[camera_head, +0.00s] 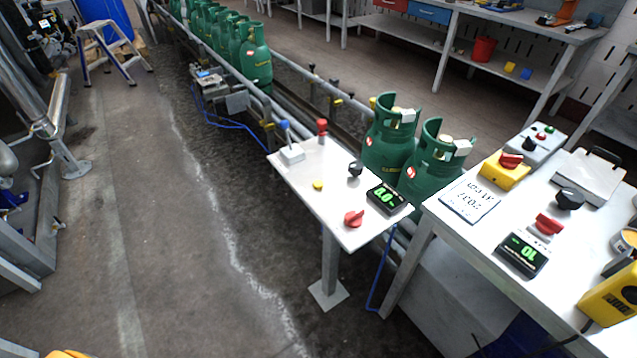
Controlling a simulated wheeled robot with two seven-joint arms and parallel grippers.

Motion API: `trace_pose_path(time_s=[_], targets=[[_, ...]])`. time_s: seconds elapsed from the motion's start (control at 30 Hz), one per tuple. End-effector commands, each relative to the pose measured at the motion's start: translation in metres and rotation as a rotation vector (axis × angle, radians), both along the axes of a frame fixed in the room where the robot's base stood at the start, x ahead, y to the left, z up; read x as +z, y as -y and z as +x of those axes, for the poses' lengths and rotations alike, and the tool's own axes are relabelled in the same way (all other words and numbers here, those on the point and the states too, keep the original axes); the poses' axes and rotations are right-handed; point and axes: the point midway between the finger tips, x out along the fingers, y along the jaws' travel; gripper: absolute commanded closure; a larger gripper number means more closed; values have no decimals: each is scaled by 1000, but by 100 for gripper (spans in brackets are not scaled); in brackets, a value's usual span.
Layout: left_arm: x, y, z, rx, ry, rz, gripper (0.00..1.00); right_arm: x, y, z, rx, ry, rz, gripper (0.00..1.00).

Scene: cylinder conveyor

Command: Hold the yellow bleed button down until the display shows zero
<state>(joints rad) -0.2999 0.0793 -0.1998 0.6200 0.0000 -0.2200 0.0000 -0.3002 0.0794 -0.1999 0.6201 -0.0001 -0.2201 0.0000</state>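The yellow bleed button (318,185) is a small round knob on the near left part of the small white panel table (322,207). Nothing touches it or covers it. A black display (388,198) with green digits sits at the right end of the same panel. Its last digit looks like 0 after a point, but the first digit is too small to read surely.
Green cylinders (430,170) stand close behind. A right-hand bench (480,235) holds another display (522,254).

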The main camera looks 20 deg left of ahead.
Motion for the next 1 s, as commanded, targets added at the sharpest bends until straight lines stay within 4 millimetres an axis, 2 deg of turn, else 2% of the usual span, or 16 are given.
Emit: trace_pose_path(time_s=[0.03,0.1,0.2,1.0], targets=[[0,0,0,0,0,0,59,0,0,0,0,0,0,100],[0,0,0,0,0,0,78,0,0,0,0,0,0,100],[0,0,0,0,-1,0,100,0,0,0,0,0,0,100],[0,0,0,-1,0,1,100,0,0,0,0,0,0,100]])
